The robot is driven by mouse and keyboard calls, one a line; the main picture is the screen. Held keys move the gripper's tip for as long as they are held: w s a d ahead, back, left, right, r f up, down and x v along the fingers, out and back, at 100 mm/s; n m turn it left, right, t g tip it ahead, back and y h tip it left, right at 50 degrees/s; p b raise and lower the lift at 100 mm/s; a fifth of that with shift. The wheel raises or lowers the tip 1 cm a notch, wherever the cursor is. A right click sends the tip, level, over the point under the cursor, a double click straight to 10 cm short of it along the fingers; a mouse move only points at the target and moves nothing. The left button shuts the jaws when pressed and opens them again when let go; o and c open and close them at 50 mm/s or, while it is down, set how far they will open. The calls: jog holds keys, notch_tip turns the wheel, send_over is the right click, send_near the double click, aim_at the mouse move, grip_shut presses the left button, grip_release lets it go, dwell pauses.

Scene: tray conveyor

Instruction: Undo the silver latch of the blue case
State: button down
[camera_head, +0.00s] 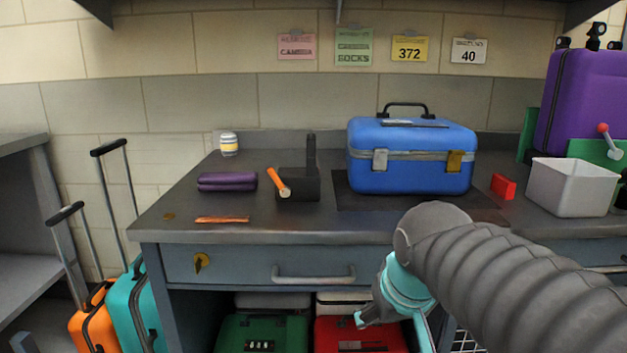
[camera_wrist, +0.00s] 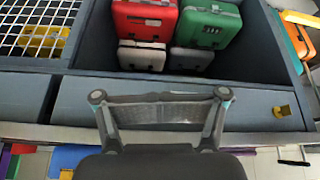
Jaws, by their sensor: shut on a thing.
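The blue case (camera_head: 410,175) stands upright and closed on the desk, its black handle on top. Its silver latch (camera_head: 379,160) is on the left of the front and lies flat against the seam. A brass latch (camera_head: 455,161) is on the right. My gripper (camera_head: 362,318) is low in front of the desk, below and apart from the case. In the wrist view my gripper (camera_wrist: 161,97) has its fingers wide apart, with a grey bar-like thing (camera_wrist: 160,110) between them. I cannot tell for sure what that thing is. The latches cannot be made out in the wrist view.
A drawer with a silver handle (camera_head: 313,275) is under the desktop. A purple bundle (camera_head: 227,181), an orange-handled tool (camera_head: 278,183), a dark block (camera_head: 300,183) and a red block (camera_head: 503,186) lie on top, with a white bin (camera_head: 572,187) at right. Suitcases (camera_head: 262,333) fill the shelf below.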

jog(key=s+d+f+m, duration=0.2)
jog(key=s+d+f, duration=0.2)
jog(key=s, duration=0.5)
jog(key=shift+d+f, duration=0.25)
jog(key=shift+f, duration=0.7)
